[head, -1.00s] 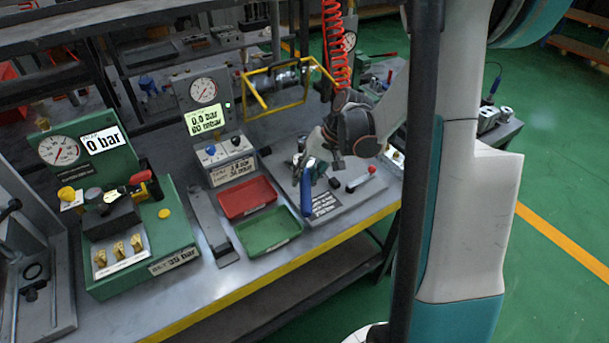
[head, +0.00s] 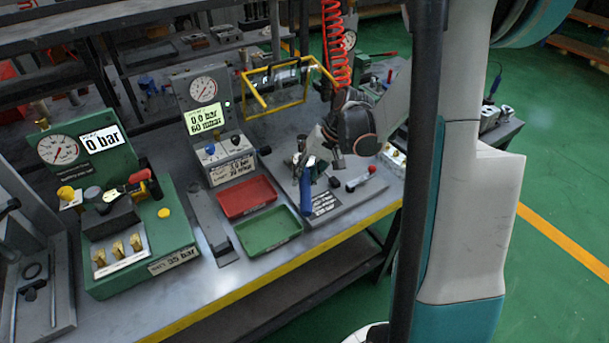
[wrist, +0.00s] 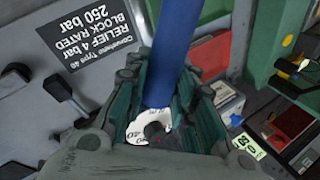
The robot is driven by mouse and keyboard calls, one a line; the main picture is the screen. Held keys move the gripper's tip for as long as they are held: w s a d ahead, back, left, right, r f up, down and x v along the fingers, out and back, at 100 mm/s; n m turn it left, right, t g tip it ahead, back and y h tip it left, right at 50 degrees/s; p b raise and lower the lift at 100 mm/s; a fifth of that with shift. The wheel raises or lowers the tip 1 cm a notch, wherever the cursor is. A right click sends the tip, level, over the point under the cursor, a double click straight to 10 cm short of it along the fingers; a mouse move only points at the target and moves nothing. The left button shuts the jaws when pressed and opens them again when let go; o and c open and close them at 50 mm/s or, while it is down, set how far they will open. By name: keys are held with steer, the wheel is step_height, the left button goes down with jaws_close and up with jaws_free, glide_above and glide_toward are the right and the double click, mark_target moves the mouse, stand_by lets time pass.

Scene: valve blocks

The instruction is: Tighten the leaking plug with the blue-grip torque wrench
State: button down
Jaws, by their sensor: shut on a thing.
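My gripper (head: 314,160) is shut on the blue-grip torque wrench (head: 306,196), over the grey plate at the right of the bench. The blue grip hangs below the fingers in the head view. In the wrist view the blue grip (wrist: 168,65) runs up from between the green-lined fingers of my gripper (wrist: 165,105). A white ring with dark marks shows at its lower end. The wrench's working end and the leaking plug cannot be made out; the gripper hides part of the plate.
A red tray (head: 246,197) and a green tray (head: 268,231) lie left of the plate. A gauge unit (head: 205,110) stands behind them and a green test stand (head: 120,210) at left. A yellow frame (head: 285,90) and a red coiled hose (head: 335,50) are behind my gripper.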

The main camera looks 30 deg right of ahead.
steer(key=shift+f+b, duration=1.1)
steer(key=shift+f, duration=0.2)
stand_by(0.4)
steer(key=shift+a, duration=0.15)
steer(key=shift+w+a+m+t, duration=0.4)
steer(key=shift+w+a+m, duration=0.25)
steer(key=shift+a+m, duration=0.3)
steer(key=shift+w+a+m+t+h+b, duration=0.35)
steer(key=shift+w+a+m+h, duration=0.15)
steer(key=shift+w+a+m, duration=0.4)
steer(key=shift+a, duration=0.1)
stand_by(0.4)
steer(key=shift+s+d+n, duration=0.7)
steer(key=shift+d+n, duration=0.05)
steer(key=shift+d, duration=0.1)
